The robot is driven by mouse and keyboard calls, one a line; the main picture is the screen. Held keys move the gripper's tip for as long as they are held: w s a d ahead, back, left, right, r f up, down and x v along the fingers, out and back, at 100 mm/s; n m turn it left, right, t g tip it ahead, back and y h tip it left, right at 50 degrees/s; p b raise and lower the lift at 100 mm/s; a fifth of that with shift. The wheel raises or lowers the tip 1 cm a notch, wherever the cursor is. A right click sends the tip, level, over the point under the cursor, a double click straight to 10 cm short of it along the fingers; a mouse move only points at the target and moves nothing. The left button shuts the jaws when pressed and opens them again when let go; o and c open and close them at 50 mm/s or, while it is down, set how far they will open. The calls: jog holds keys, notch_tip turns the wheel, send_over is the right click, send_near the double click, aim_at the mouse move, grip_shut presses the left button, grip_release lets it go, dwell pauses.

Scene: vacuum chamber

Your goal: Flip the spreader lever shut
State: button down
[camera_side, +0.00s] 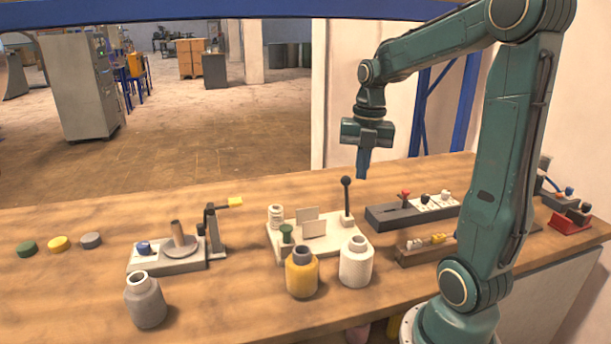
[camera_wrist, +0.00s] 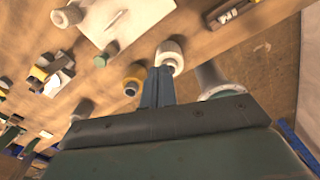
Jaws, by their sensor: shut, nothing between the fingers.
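A black lever (camera_side: 346,196) with a ball knob stands upright at the right back of a white base (camera_side: 318,246). The base also carries two pale plates, a white spool and a green knob. I take this upright lever for the spreader lever. Part of the white base shows in the wrist view (camera_wrist: 150,14); I cannot make out the lever there. My gripper (camera_side: 363,176) points down with blue fingers shut and empty. In the side view its tips appear just above and right of the lever's knob, apart from it. The fingers also show in the wrist view (camera_wrist: 160,72).
A white bottle (camera_side: 356,262) and a yellow bottle (camera_side: 301,275) stand before the base. A grey bottle (camera_side: 147,304) and a fixture with a yellow-tipped handle (camera_side: 235,202) are left. A dark block (camera_side: 388,218) with small knobs lies right. Bare table lies behind the base.

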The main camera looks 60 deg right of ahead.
jog(key=s+a+r+m+t, duration=0.1)
jog(key=a+m, duration=0.6)
jog(key=s+a+r+m+t+h, duration=0.1)
jog(key=s+a+r+m+t, duration=0.1)
jog(key=a+m, duration=0.4)
jog(key=shift+a+r+m, duration=0.2)
jog(key=shift+a+m, duration=0.2)
jog(key=shift+a, duration=0.1)
dwell(0.8)
jog(key=shift+s+a, duration=0.15)
dwell(0.4)
jog(key=s+a+m+t, duration=0.2)
jog(key=s+a+m, duration=0.2)
jog(key=m, duration=0.4)
jog(key=shift+a+f+m+y, duration=0.25)
jog(key=shift+a+m+y, duration=0.05)
jog(key=shift+a, duration=0.2)
